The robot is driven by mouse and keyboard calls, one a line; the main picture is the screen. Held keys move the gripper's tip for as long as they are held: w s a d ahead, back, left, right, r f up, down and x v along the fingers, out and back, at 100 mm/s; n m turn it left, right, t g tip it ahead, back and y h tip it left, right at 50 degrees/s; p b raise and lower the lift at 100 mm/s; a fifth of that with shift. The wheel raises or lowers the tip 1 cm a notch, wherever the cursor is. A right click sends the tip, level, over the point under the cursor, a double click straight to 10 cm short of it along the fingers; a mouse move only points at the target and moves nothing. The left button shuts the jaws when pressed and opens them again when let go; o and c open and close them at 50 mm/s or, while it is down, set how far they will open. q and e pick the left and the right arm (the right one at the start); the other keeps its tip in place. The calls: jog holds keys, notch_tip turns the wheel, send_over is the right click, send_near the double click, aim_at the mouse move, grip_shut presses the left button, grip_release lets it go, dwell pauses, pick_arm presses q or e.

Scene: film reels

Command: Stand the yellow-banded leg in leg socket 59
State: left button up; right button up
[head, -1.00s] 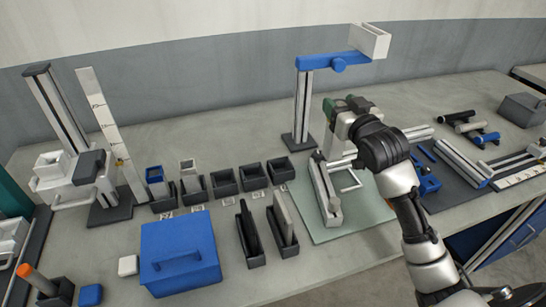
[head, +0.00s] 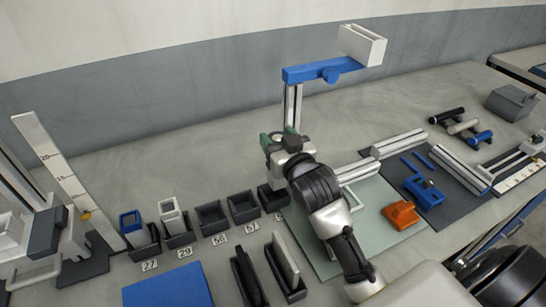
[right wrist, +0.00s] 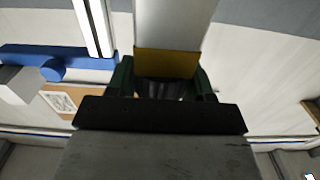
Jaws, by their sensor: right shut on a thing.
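My right gripper (head: 285,143) is over the back of the bench, just behind the row of black sockets. In the right wrist view it is shut on the yellow-banded leg (right wrist: 168,25), a pale square bar with a yellow band (right wrist: 166,63) at the jaws. In the head view the leg is hidden behind the gripper and arm. The rightmost black socket (head: 267,200) is near the gripper, partly covered by my arm; its label cannot be read. The sockets labelled 56 (head: 211,218) and 57 (head: 243,208) look empty. My left gripper is not in view.
A blue-topped leg (head: 131,222) stands in socket 27 and a white leg (head: 171,217) in socket 29. A blue stand (head: 312,73) rises behind my gripper. Slotted black holders (head: 289,273) lie in front; an orange block (head: 401,215) sits on the green mat (head: 375,195).

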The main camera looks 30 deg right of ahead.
jog(key=shift+s+a+f, duration=0.25)
jog(key=shift+a+f, duration=0.15)
jog(key=shift+a, duration=0.25)
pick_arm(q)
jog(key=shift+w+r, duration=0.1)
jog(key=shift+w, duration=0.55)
pick_arm(e)
notch_tip(320, 180, down, 4)
jog(key=shift+f, duration=0.1)
jog(key=o, duration=1.4)
jog(key=shift+c, duration=0.2)
